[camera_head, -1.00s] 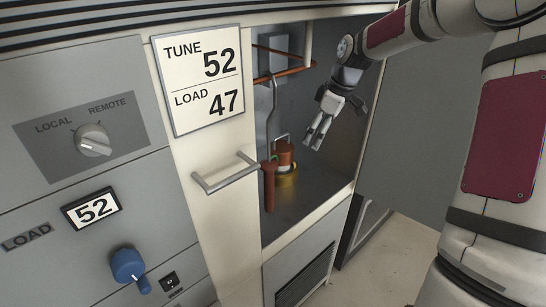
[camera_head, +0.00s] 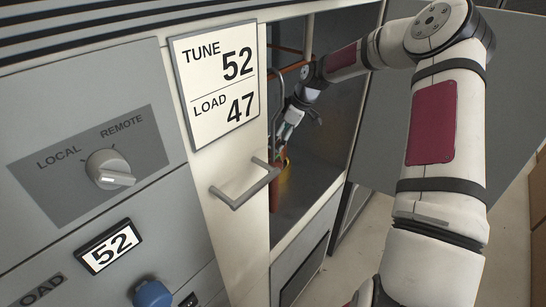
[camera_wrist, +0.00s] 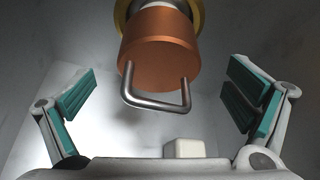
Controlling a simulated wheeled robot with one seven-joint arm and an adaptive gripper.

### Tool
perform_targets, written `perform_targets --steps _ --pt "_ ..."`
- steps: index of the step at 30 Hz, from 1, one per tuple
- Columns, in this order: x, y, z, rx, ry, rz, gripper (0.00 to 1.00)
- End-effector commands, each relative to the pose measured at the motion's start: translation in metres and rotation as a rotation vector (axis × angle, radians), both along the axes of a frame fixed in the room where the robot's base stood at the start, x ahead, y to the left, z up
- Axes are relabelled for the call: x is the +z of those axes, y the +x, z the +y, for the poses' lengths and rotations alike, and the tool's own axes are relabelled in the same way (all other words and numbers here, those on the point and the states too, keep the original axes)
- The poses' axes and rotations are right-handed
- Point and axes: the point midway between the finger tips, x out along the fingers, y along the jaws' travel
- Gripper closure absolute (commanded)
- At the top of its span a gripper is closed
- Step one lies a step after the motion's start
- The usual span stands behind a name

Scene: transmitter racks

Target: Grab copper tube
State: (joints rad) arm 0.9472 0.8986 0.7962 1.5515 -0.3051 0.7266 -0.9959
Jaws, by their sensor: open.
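The copper tube (camera_wrist: 160,40) is a short copper cylinder with a bent steel handle (camera_wrist: 155,104) on its near end. In the wrist view it is at the top middle, between my spread fingers and beyond them. My gripper (camera_wrist: 163,92) is open, with one teal-padded finger on each side, and no pad is seen touching the tube or handle. In the head view my gripper (camera_head: 290,124) is inside the open cabinet, above the tube's place. There the tube is mostly hidden by my gripper and the cabinet edge.
A yellow ring (camera_wrist: 198,14) surrounds the tube's far end. A thin copper pipe (camera_head: 292,67) crosses the upper cabinet. The cabinet's steel door handle (camera_head: 245,187) juts out at the left of the opening. A panel (camera_head: 225,78) reads TUNE 52, LOAD 47.

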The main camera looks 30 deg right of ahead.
Motion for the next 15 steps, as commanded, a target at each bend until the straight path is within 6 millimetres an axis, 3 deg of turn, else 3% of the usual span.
perform_targets --steps 7,15 --pt "-0.016 0.005 0.006 0.002 0.001 0.001 0.02" --pt "-0.050 0.016 0.014 0.001 0.000 0.000 0.02"
